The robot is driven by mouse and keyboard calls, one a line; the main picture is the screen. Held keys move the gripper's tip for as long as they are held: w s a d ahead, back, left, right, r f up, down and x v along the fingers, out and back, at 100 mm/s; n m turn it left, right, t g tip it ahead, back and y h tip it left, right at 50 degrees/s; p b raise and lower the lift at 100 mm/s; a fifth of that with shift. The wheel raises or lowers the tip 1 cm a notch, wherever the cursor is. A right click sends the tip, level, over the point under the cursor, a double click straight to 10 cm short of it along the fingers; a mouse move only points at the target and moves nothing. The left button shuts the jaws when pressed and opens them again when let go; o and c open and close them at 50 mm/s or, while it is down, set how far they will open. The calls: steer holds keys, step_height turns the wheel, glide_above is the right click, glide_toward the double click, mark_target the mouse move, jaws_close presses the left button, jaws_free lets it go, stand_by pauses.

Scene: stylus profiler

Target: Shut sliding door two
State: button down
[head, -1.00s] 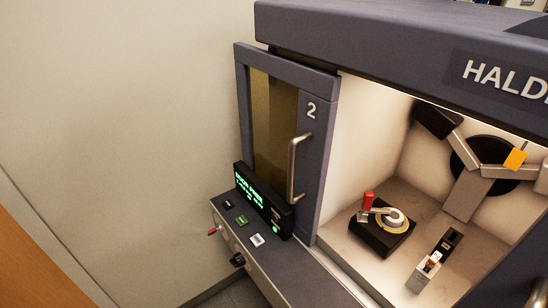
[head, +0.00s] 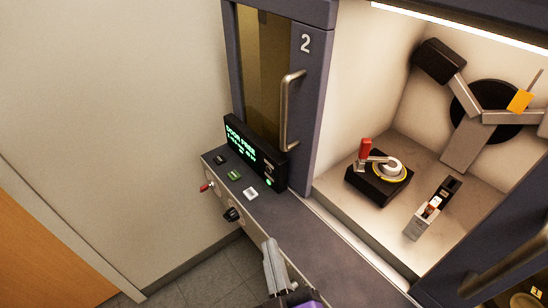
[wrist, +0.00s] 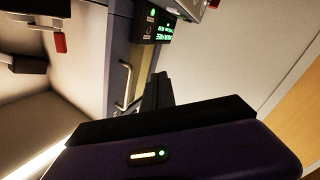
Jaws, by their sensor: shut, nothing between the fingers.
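Sliding door two (head: 309,100) is a dark blue-grey framed panel with a tinted window, the number 2 and a vertical metal bar handle (head: 290,110). It stands at the left of the machine's front, and the chamber opening to its right is uncovered. My gripper (head: 270,250) is at the bottom of the head view, below and in front of the door, apart from the handle. Its fingers are shut and empty. In the wrist view the fingers (wrist: 157,90) point toward the door, with the handle (wrist: 124,84) to their left.
A control panel with a green-lit display (head: 255,150), several buttons and a red-tipped switch (head: 206,187) juts out left of the door. Inside the chamber are a black stage (head: 379,183) with a red lever and a small block (head: 421,222). Another handle (head: 505,268) shows at lower right.

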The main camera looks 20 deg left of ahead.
steer(key=w+a+r+n+t+h+b, duration=0.1)
steer(key=w+a+r+n+h, duration=0.3)
steer(key=a, duration=0.4)
steer(key=w+a+r+n+t+h+b, duration=0.1)
steer(key=w+a+r+n, duration=0.4)
steer(key=a, duration=0.4)
steer(key=w+d+f+m+h+p, duration=0.1)
steer(key=w+d+h, duration=0.4)
steer(key=w+d, duration=0.5)
steer(key=shift+w+d+f+p, duration=0.45)
steer(key=shift+f+p, duration=0.25)
steer(key=shift+f, duration=0.2)
